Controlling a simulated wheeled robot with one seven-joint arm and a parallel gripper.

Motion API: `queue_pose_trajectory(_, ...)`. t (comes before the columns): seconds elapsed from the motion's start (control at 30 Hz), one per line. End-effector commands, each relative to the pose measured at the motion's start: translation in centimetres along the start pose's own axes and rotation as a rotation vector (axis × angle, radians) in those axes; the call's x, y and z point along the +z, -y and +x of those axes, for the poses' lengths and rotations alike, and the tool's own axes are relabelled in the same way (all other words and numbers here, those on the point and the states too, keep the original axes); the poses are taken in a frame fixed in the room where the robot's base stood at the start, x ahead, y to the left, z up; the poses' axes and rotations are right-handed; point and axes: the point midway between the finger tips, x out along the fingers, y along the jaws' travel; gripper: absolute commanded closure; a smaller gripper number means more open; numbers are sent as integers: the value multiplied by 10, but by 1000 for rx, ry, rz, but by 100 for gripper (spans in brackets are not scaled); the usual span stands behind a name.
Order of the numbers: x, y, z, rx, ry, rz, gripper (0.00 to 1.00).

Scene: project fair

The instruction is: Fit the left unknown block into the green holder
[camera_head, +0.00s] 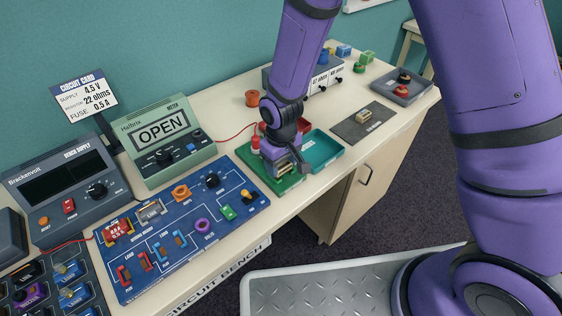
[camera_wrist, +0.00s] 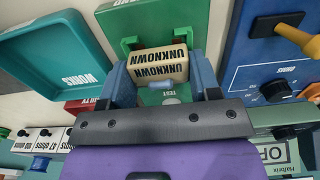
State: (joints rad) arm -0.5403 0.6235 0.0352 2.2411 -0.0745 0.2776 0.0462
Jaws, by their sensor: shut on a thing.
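My gripper (camera_head: 284,165) is low over the green holder (camera_head: 284,187) and is shut on a beige block. In the wrist view the block (camera_wrist: 158,64) reads UNKNOWN on two faces and sits between the two blue-grey fingers (camera_wrist: 160,72). The green holder (camera_wrist: 170,14) lies beneath it, with upright green clips close to the block's ends and the word TEST partly visible. I cannot tell whether the block touches the holder or is seated in the clips. Another beige block (camera_head: 361,117) lies on a dark grey mat (camera_head: 345,129) to the right.
A teal tray (camera_head: 322,150) adjoins the holder on the right, with a red tray behind. The blue wiring board (camera_head: 165,262) is close on the left. A green meter (camera_head: 165,140) reads OPEN. A grey tray (camera_head: 412,96) with knobs stands far right.

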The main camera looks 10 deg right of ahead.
Motion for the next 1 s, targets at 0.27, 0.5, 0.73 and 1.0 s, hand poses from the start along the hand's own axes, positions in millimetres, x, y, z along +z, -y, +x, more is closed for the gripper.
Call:
queue_pose_trajectory(0.27,0,0,3,0,0,0,67)
queue_pose_trajectory(0.5,0,0,5,0,0,0,67)
queue_pose_trajectory(0.73,0,0,8,0,0,0,67)
queue_pose_trajectory(1.0,0,0,8,0,0,0,13)
